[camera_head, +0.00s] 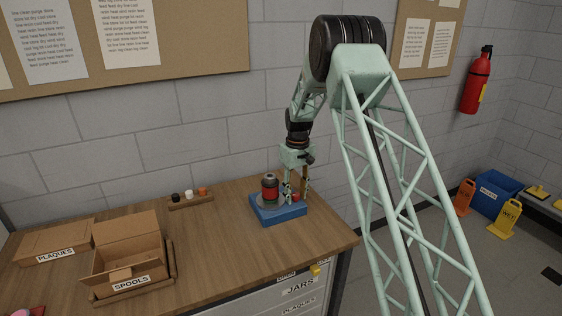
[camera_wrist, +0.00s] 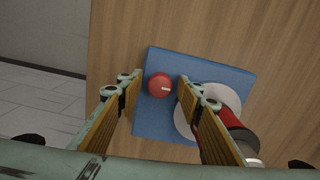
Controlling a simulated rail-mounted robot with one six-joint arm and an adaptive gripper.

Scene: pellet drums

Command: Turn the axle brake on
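A blue base (camera_head: 280,215) stands on the wooden table near its right end. It carries a round red knob (camera_wrist: 160,84) with a short white mark pointing right in the wrist view; I take this as the axle brake control. Beside the knob, a pale disc (camera_wrist: 184,124) bears a red and dark cylinder (camera_head: 269,190), also in the wrist view (camera_wrist: 232,128). My gripper (camera_wrist: 159,86) points down over the base, open, with one finger on each side of the knob. Small gaps show between fingertips and knob. The right finger partly hides the disc and cylinder.
A small rack (camera_head: 190,201) with a few small coloured pieces lies at the back of the table. An open SPOOLS box (camera_head: 127,245) and a PLAQUES box (camera_head: 55,242) stand at the left. The table middle is clear.

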